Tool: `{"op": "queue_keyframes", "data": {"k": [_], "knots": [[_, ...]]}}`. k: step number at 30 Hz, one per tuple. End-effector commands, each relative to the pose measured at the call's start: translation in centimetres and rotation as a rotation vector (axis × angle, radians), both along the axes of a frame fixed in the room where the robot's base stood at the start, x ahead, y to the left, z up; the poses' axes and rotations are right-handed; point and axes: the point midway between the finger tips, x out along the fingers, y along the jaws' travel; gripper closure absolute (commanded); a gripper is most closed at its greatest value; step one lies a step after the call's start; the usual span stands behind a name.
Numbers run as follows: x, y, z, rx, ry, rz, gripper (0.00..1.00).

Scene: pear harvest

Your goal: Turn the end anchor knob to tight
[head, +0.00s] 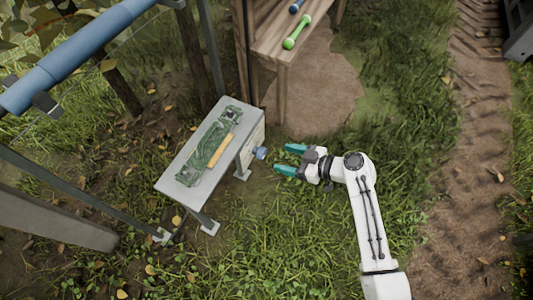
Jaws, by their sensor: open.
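A small blue-grey knob (260,153) sticks out from the right side of a low grey metal bench (169,181), near a pale plate (250,146) on that side. My gripper (281,159) has teal fingers and is just right of the knob, pointing left toward it. Its two fingers are apart and nothing is between them. A small gap shows between the fingertips and the knob. The knob's setting and any markings are too small to read.
On the bench lie a green bundle (208,143) and a yellow-orange strip (220,151). A wooden table (270,40) with a green dumbbell-shaped tool (297,32) stands behind. A blue pipe (75,52) crosses the upper left. Open grass lies in front.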

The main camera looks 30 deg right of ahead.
Motion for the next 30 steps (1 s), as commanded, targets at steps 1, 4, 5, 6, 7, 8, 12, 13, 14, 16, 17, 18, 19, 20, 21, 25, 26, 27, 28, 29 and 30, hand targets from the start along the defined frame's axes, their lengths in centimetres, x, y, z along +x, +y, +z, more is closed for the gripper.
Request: {"op": "queue_keyframes", "data": {"k": [1, 4, 5, 6, 7, 8, 12, 13, 14, 16, 17, 18, 19, 20, 21, 25, 26, 27, 28, 29, 30], "knots": [[0.8, 0.6, -0.6, 0.000, -0.001, 0.004, 0.31], [2.2, 1.6, -1.3, 0.000, 0.000, 0.003, 0.31], [2.6, 1.9, -1.5, 0.000, 0.000, 0.003, 0.31], [3.2, 2.3, -1.8, 0.000, 0.000, 0.003, 0.31], [3.5, 2.6, -2.0, 0.000, 0.001, 0.004, 0.31], [3.8, 2.8, -2.2, 0.000, 0.001, 0.003, 0.31], [5.1, 3.7, -2.8, 0.000, 0.001, 0.002, 0.31], [5.3, 3.9, -2.9, 0.001, 0.002, 0.001, 0.31], [5.5, 4.0, -2.9, 0.001, 0.002, 0.001, 0.31], [5.8, 4.2, -3.0, 0.000, 0.000, 0.001, 0.31], [5.9, 4.3, -3.0, 0.000, 0.000, 0.001, 0.31], [5.9, 4.3, -3.1, 0.000, 0.000, 0.001, 0.31], [6.0, 4.4, -3.1, 0.001, 0.001, 0.001, 0.31], [6.0, 4.4, -3.1, 0.000, 0.002, 0.001, 0.31], [6.0, 4.4, -3.1, 0.000, 0.002, 0.001, 0.31], [6.0, 4.4, -3.1, 0.000, 0.002, 0.001, 0.31], [6.0, 4.4, -3.1, 0.000, 0.002, 0.001, 0.31], [6.0, 4.4, -3.1, 0.000, 0.002, 0.001, 0.35], [6.0, 4.4, -3.1, 0.000, 0.002, 0.001, 0.38], [5.9, 4.4, -3.1, 0.000, 0.002, 0.001, 0.41], [5.9, 4.4, -3.1, 0.000, 0.002, 0.001, 0.44]]}}
